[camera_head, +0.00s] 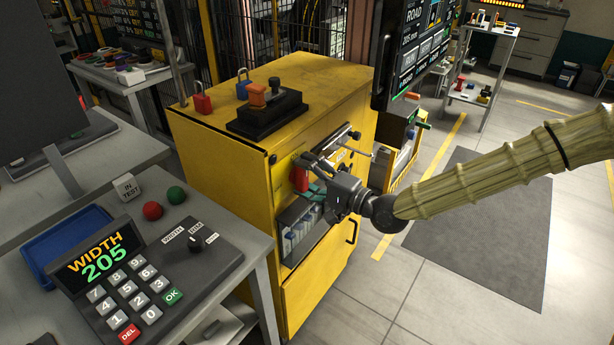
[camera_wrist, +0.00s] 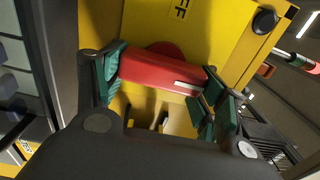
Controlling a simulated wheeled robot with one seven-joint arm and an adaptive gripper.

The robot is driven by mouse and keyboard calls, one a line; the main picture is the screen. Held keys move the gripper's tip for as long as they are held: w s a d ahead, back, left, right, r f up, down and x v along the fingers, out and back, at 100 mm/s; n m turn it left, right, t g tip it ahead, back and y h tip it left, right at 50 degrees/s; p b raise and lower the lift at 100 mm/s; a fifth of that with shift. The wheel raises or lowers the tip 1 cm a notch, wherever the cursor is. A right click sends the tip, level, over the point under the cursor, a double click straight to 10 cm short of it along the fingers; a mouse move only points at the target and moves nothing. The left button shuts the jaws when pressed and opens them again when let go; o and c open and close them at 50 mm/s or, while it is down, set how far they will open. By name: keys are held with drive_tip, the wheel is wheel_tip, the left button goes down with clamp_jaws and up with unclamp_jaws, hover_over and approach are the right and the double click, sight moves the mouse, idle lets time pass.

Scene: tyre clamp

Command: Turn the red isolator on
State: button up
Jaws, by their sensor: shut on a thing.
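The red isolator (camera_head: 300,178) is a red handle on the front face of the yellow cabinet (camera_head: 220,160). In the wrist view the red handle (camera_wrist: 165,75) lies across the picture, slightly tilted, in front of a darker red round base. Letters that look like "FF" show on the yellow panel above it. My gripper (camera_head: 312,178) is at the handle, and in the wrist view its green-padded fingers (camera_wrist: 160,88) are at the handle's two ends, shut on it. The pads hide the ends of the handle.
A red padlock (camera_head: 203,103), a blue padlock (camera_head: 242,88) and a black base with an orange lever (camera_head: 265,105) stand on the cabinet top. A silver bar (camera_head: 350,150) sticks out right of my gripper. A keypad (camera_head: 130,290) is on the left table. Floor is clear at right.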

drive_tip(key=shift+f, duration=0.1)
drive_tip(key=o, duration=1)
drive_tip(key=shift+s+d, duration=0.1)
drive_tip(key=shift+v, duration=5.95)
